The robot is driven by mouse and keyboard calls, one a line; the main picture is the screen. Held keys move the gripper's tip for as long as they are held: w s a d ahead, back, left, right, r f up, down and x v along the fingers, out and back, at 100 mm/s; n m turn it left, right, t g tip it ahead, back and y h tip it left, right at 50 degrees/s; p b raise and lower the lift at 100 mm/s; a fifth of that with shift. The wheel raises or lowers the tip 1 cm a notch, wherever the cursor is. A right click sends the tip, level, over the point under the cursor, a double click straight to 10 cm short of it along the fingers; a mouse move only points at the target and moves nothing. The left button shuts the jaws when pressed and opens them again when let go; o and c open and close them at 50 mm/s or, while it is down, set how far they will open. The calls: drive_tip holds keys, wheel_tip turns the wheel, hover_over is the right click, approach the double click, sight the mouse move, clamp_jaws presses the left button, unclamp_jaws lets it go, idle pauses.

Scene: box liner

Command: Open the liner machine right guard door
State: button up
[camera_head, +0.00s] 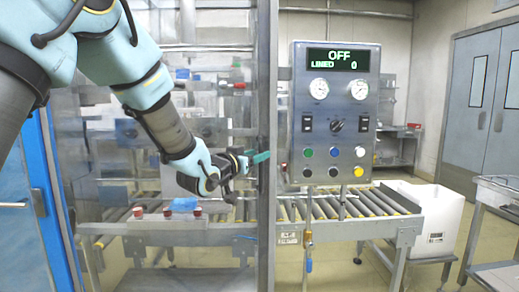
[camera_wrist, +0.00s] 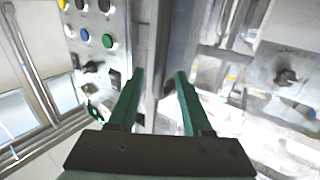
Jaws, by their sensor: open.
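The guard door (camera_head: 120,255) looks like a clear panel in a grey metal frame, on the left of the control panel. Its grey upright edge post (camera_head: 266,90) stands beside the control panel. My gripper (camera_head: 262,157) is in front of this post at mid height, its green fingers pointing right toward it. In the wrist view my gripper (camera_wrist: 160,74) has its two green fingers apart, with nothing clearly held. A grey upright (camera_wrist: 147,40) shows beyond and between the fingertips; I cannot tell whether they touch it. No door handle is clear; my gripper may hide it.
The control panel (camera_head: 334,115) reads OFF and stands right of the post. A roller conveyor (camera_head: 355,205) runs below it. A white bin (camera_head: 425,215) and a metal cart (camera_head: 497,190) stand at the right. A blue-framed panel (camera_head: 62,215) is at the left.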

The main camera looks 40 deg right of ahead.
drive_tip(key=shift+x, duration=1.3)
drive_tip(key=shift+c, duration=0.4)
clamp_jaws()
